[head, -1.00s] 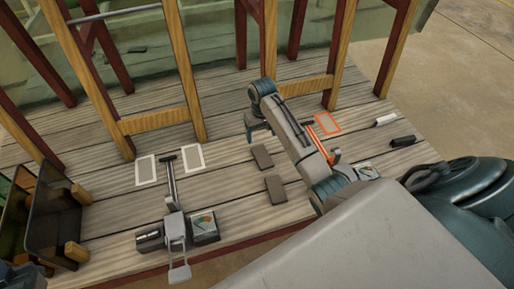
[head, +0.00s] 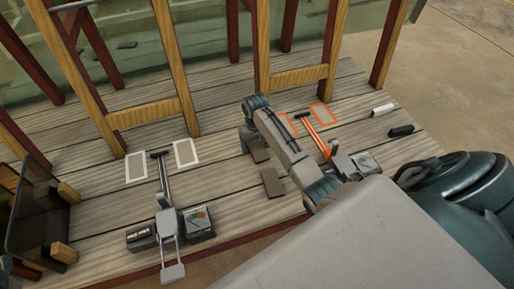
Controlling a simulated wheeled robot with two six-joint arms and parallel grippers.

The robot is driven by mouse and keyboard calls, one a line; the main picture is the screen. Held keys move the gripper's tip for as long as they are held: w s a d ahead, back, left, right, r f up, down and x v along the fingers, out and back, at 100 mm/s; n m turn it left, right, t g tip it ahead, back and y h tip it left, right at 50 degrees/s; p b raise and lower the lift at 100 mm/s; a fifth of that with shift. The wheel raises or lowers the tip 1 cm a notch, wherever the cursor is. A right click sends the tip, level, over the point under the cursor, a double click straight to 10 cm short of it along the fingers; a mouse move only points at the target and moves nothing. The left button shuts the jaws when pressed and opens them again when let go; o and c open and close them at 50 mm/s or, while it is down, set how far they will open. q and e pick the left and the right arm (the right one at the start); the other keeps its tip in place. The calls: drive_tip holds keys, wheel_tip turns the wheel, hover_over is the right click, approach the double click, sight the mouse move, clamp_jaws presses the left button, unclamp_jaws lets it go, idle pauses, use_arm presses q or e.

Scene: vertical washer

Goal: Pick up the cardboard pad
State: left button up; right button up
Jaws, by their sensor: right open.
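Two flat, dark grey-brown rectangular pads lie on the plank deck in the head view; I cannot tell by look which one is the cardboard pad. The nearer pad (head: 273,183) lies in full view, left of my right forearm. The farther pad (head: 258,154) is partly covered by my right gripper (head: 250,142). That gripper is open, points down and sits at the far edge of this pad. I cannot tell whether its fingers touch the pad. My left gripper is not in view.
Wooden frame posts (head: 263,50) stand behind the pads. A lever device with a gauge box (head: 197,222) stands left, near white outlined rectangles (head: 136,167). An orange-handled lever (head: 315,135) and orange outlines (head: 322,116) lie right. White and black cylinders (head: 401,130) lie farther right.

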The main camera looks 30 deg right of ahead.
drive_tip(key=c, duration=1)
